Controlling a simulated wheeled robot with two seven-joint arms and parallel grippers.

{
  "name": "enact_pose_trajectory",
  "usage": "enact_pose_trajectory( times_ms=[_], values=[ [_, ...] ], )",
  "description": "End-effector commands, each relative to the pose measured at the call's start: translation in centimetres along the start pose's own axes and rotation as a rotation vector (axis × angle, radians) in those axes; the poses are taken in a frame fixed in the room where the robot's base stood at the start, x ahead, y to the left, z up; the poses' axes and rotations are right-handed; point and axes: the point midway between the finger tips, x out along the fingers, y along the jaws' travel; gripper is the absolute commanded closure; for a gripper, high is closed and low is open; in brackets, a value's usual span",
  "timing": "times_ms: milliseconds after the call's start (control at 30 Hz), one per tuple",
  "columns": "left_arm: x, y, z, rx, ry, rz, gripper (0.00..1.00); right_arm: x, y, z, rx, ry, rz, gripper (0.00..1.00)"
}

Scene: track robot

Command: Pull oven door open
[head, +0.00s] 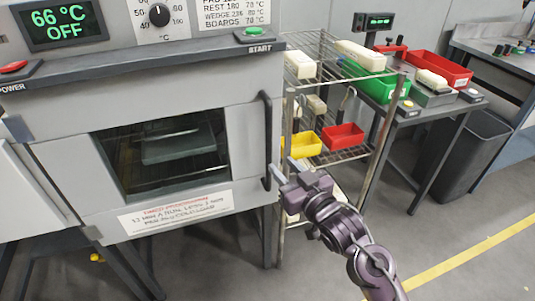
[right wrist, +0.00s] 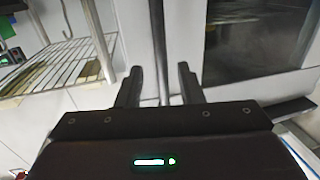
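The oven door (head: 243,140) is the grey front panel with a dark glass window, and it looks closed in the head view. Its black vertical handle (head: 267,135) is on the right side of the door. My right gripper (head: 285,168) is just right of the handle's lower part. In the right wrist view its two fingers (right wrist: 159,75) are open, and the dark handle bar (right wrist: 158,40) lines up with the gap between them. I cannot tell whether the bar is between the fingertips or just beyond them. My left gripper is not in view.
A wire rack (head: 335,157) with yellow and red bins stands close to the right of the oven. Beyond it are a table with a green bin (head: 375,84) and a red tray (head: 440,68), and a dark waste bin (head: 470,150). Floor at the lower right is clear.

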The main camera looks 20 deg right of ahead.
Motion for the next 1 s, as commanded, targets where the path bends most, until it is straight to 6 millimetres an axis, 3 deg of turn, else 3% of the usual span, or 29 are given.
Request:
enact_pose_trajectory(
  times_ms=[533, 900, 1000],
  values=[
    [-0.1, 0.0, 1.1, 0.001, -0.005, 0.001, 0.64, 6.8, -0.1, -0.5, -0.001, 0.007, -0.001, 0.66],
    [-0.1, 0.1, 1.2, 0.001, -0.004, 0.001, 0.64, 7.7, -0.1, -0.4, -0.002, 0.006, -0.001, 0.66],
    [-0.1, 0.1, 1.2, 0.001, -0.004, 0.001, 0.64, 7.7, -0.1, -0.4, -0.002, 0.006, -0.001, 0.76]
  ],
)
